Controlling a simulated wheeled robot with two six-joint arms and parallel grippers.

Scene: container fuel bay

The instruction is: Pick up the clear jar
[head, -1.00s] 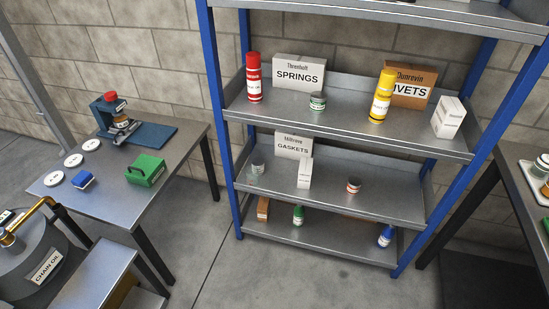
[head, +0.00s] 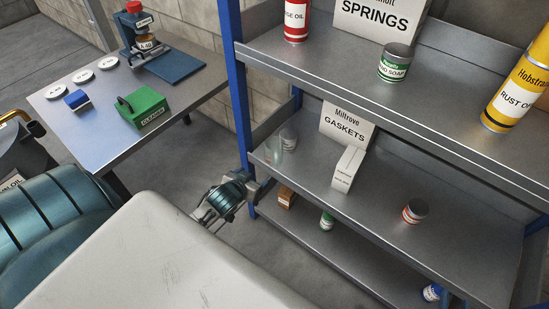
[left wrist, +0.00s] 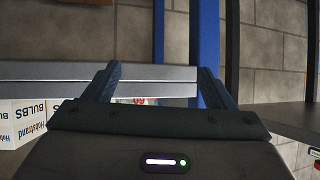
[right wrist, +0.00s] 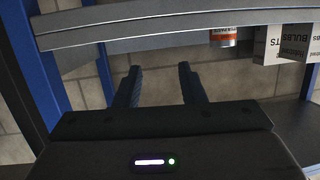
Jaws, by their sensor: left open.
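The clear jar (head: 275,152) stands upright at the left end of the middle shelf (head: 375,215) in the head view, close in front of a small grey can (head: 289,138). My left gripper (head: 262,186) is low beside the blue left post, below and left of the jar and apart from it. Its fingers (left wrist: 157,70) are spread with nothing held in the left wrist view. My right gripper (right wrist: 159,68) shows only in its own wrist view, its fingers apart and empty. I cannot make out the jar in either wrist view.
A GASKETS box (head: 346,128) and a white carton (head: 347,170) stand right of the jar. A red-banded can (head: 415,211) is farther right. The upper shelf (head: 440,125) overhangs. The blue post (head: 238,110) is near my left gripper. A table (head: 75,135) stands left.

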